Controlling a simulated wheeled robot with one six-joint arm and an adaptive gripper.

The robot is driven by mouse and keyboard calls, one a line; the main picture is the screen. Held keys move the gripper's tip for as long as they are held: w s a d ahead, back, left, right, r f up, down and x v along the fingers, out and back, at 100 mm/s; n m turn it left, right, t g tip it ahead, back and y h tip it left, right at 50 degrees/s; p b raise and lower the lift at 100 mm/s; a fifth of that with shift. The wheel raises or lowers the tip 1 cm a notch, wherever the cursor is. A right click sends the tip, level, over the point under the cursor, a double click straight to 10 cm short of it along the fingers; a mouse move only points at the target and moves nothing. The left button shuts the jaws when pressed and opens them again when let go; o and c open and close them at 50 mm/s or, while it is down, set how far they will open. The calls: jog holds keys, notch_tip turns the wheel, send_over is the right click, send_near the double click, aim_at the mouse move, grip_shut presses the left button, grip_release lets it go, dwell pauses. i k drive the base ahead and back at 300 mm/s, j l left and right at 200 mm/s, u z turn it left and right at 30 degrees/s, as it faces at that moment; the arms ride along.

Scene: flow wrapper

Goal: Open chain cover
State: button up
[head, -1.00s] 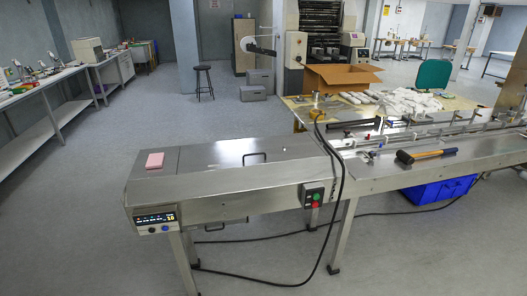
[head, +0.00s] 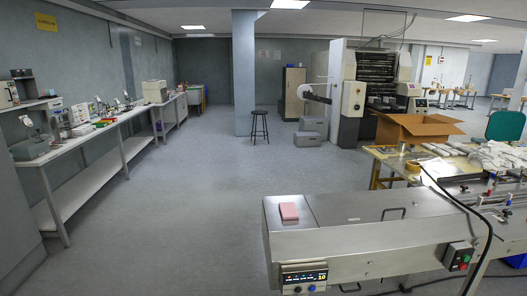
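The flow wrapper's steel infeed housing (head: 340,235) stands at the lower right of the head view. Its flat top carries a dark bar handle (head: 393,212), and the panel with this handle lies flat and looks closed. I take this panel to be the chain cover (head: 345,206). A second handle (head: 350,287) shows low on the near side, partly cut by the frame edge. A pink block (head: 289,211) lies on the left end of the top. My gripper is not in view.
A display panel (head: 304,277) and a button box (head: 459,256) are on the housing's front. A black cable (head: 478,215) hangs over its right part. A long bench (head: 90,145) lines the left wall. A stool (head: 259,124) stands behind. The floor left of the machine is clear.

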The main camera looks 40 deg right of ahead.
aim_at(341, 210)
jog(key=i+j+u, duration=0.35)
jog(key=i, duration=0.25)
jog(key=i+u, duration=0.35)
jog(key=i, duration=0.25)
jog(key=i+l+u, duration=0.15)
jog(key=i+u, duration=0.2)
jog(key=i, duration=0.25)
jog(key=i+z, duration=0.25)
jog(key=i, duration=0.2)
jog(key=i+j+z, duration=0.1)
jog(key=i+z, duration=0.2)
jog(key=i, duration=0.15)
jog(key=i+l+z, duration=0.15)
jog(key=i+z, duration=0.3)
jog(key=i+l+z, duration=0.1)
jog(key=i+z, duration=0.15)
jog(key=z, duration=0.2)
jog(key=i+z, duration=0.35)
jog(key=z, duration=0.15)
jog(key=i+z, duration=0.3)
jog(key=i, duration=0.55)
jog(key=i+j+z, duration=0.25)
jog(key=i, duration=0.65)
jog(key=i+z, duration=0.75)
jog(key=i+j+z, duration=0.15)
jog(key=i+z, duration=0.25)
